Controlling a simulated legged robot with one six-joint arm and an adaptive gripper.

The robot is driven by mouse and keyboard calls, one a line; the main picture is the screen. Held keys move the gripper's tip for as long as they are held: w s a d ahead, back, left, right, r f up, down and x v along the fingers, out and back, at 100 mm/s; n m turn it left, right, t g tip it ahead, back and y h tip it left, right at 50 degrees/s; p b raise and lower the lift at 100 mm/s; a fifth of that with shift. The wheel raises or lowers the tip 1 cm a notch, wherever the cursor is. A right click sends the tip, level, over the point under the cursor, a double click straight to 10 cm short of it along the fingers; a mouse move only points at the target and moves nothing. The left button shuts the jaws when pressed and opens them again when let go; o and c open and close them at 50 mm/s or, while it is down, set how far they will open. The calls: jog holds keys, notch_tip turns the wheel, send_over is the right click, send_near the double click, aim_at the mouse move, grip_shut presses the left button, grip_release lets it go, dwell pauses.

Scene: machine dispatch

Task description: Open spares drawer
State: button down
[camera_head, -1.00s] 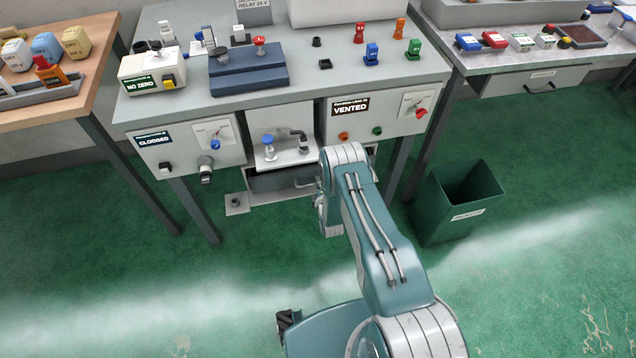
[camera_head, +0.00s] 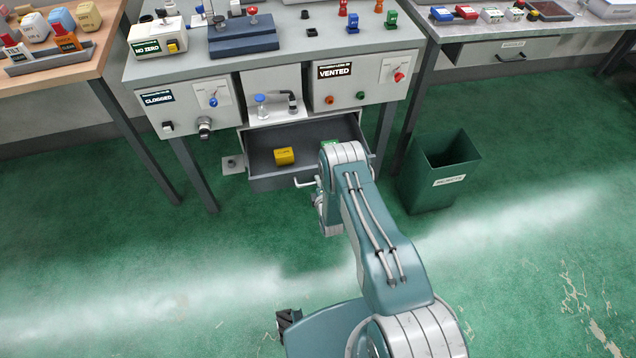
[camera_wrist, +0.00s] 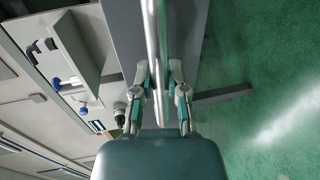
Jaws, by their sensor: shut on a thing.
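A grey drawer (camera_head: 266,183) stands pulled out below the middle of the central bench. A yellow block (camera_head: 284,156) and a green item (camera_head: 329,143), partly behind my arm, lie in it. Its metal handle (camera_head: 306,184) sticks out at the front, partly hidden by my arm. In the wrist view the handle (camera_wrist: 153,30) is a shiny bar running between the fingers of my gripper (camera_wrist: 159,78), which is shut on it. In the head view my arm hides most of the gripper. I see no readable label on this drawer.
A green bin (camera_head: 438,180) stands on the floor to the right. A closed labelled drawer (camera_head: 505,50) is under the right bench. A small grey plate (camera_head: 233,165) is left of the open drawer. The green floor in front is clear.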

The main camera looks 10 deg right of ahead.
jog(key=shift+s+f, duration=0.15)
jog(key=shift+f, duration=0.15)
jog(key=c, duration=0.6)
grip_release()
jog(key=shift+c, duration=0.2)
jog(key=shift+r, duration=0.1)
jog(key=v, duration=1.1)
jog(key=shift+s, duration=0.35)
